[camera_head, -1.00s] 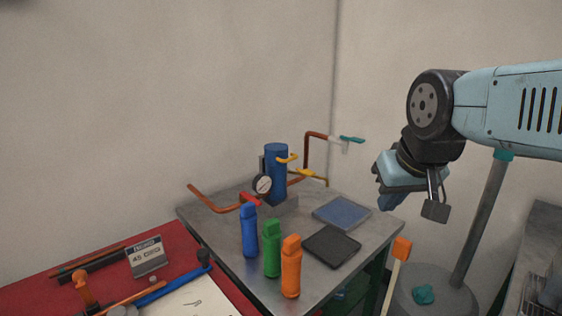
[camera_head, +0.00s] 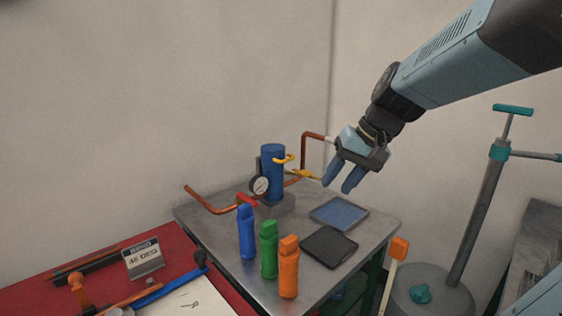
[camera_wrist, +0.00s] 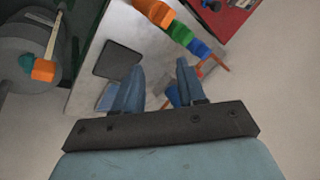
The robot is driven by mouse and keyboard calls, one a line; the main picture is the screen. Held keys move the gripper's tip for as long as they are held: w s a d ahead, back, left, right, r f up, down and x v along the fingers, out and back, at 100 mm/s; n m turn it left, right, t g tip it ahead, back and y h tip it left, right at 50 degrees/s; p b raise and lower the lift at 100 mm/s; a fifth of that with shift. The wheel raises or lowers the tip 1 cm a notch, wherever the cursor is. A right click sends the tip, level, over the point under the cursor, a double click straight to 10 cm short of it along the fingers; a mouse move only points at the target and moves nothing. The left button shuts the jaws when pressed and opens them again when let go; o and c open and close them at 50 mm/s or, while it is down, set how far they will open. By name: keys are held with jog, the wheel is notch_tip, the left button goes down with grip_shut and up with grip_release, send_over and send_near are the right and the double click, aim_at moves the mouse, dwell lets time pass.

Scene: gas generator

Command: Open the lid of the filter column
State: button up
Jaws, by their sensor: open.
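The filter column is a blue upright cylinder (camera_head: 272,172) at the back of the metal table, with a yellow handle (camera_head: 284,158) near its top and a round gauge (camera_head: 260,185) at its front left. Its top looks covered. My gripper (camera_head: 338,187) is open and empty, above the table's back right side, to the right of the column and apart from it. In the wrist view my two fingers (camera_wrist: 158,84) point over the table, and the column is mostly hidden behind the right finger.
Blue (camera_head: 247,232), green (camera_head: 269,250) and orange (camera_head: 289,268) bottles stand at the table's front. A black tray (camera_head: 329,247) and a blue-grey pad (camera_head: 340,212) lie to the right. Copper pipes (camera_head: 207,203) flank the column. A mallet (camera_head: 399,250) and pump (camera_head: 480,200) stand right.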

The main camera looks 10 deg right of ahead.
jog(key=w+f+m+y, duration=0.25)
jog(key=w+y, duration=0.35)
jog(key=w, duration=1)
jog(key=m+t+y, duration=0.3)
jog(key=t, duration=0.2)
send_near(290, 160)
jog(key=x, duration=0.9)
jog(key=shift+w, duration=0.1)
jog(key=shift+m, duration=0.25)
jog(key=shift+c, duration=0.3)
grip_shut()
jog(key=shift+f, duration=0.1)
